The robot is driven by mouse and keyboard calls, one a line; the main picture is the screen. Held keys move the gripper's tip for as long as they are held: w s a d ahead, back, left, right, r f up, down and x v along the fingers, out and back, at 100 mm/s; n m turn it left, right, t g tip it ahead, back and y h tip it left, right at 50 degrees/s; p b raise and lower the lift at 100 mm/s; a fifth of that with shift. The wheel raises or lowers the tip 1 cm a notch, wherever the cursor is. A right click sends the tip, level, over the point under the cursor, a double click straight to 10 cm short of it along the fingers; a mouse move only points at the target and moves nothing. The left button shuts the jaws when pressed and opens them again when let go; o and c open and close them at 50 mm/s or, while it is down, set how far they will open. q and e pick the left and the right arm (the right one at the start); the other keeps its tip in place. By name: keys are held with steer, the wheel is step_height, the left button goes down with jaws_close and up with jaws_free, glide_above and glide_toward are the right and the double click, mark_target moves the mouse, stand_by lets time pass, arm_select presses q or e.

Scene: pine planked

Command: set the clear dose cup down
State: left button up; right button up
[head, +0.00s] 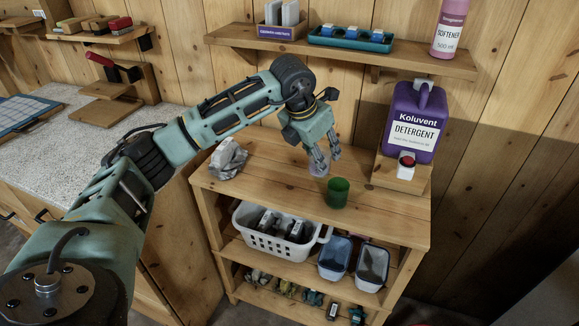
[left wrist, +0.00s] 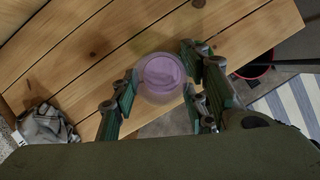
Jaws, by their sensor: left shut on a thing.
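The clear dose cup (head: 318,169) is see-through with a purple tint, at the top of the wooden shelf unit (head: 265,178). My left gripper (head: 322,160) reaches down from above and is shut on the cup, which is partly hidden by the fingers. In the left wrist view the cup (left wrist: 162,76) shows purple liquid inside, between the fingers of my left gripper (left wrist: 160,95). It looks upright and close over the planks; I cannot tell if it touches them. My right gripper is not in view.
A purple detergent jug (head: 414,120) sits on a wooden stand (head: 402,178) at right. A crumpled grey cloth (head: 229,158) lies at left. Bare planks lie between cloth and cup. A wall shelf (head: 340,58) is above.

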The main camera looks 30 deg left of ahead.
arm_select(q)
steer(key=a+f+p, duration=0.1)
steer(key=a+f, duration=0.1)
steer(key=a+f+p, duration=0.1)
steer(key=a+f, duration=0.2)
steer(key=s+a+f+p, duration=0.1)
steer(key=a+f, duration=0.1)
steer(key=shift+a+f, duration=0.25)
steer(key=shift+f, duration=0.5)
steer(key=shift+f, duration=0.1)
steer(key=o, duration=0.9)
